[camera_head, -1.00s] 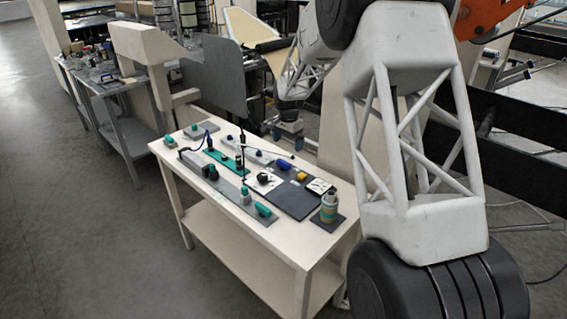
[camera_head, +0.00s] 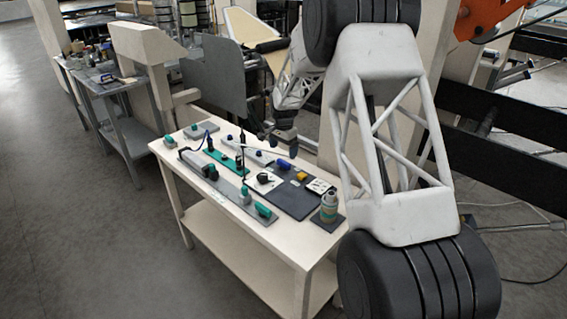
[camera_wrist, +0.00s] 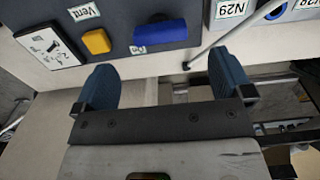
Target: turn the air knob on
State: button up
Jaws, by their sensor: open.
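A blue knob (camera_wrist: 158,33), a short bar lying crosswise, sits on a dark panel (camera_wrist: 200,12) in the wrist view. A small tag below its left end is too small to read surely, so I cannot confirm it is the air knob. It also shows in the head view (camera_head: 283,164). A yellow knob (camera_wrist: 97,41) tagged "Vent" is left of it. My gripper (camera_wrist: 163,66) is open and empty, its two blue fingers spread wide. In the wrist view the blue knob lies ahead of the gap, apart from both fingers. In the head view my gripper (camera_head: 284,145) is above the bench's back edge.
A white card with a dial mark (camera_wrist: 47,46) lies left of the yellow knob. A thin grey rod (camera_wrist: 232,32) runs right of the blue knob, near the right finger. On the bench (camera_head: 190,180) stand a striped can (camera_head: 328,207), teal knobs and a thin upright post.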

aim_at(284, 161)
jog(key=shift+f, duration=3.4)
jog(key=c, duration=0.9)
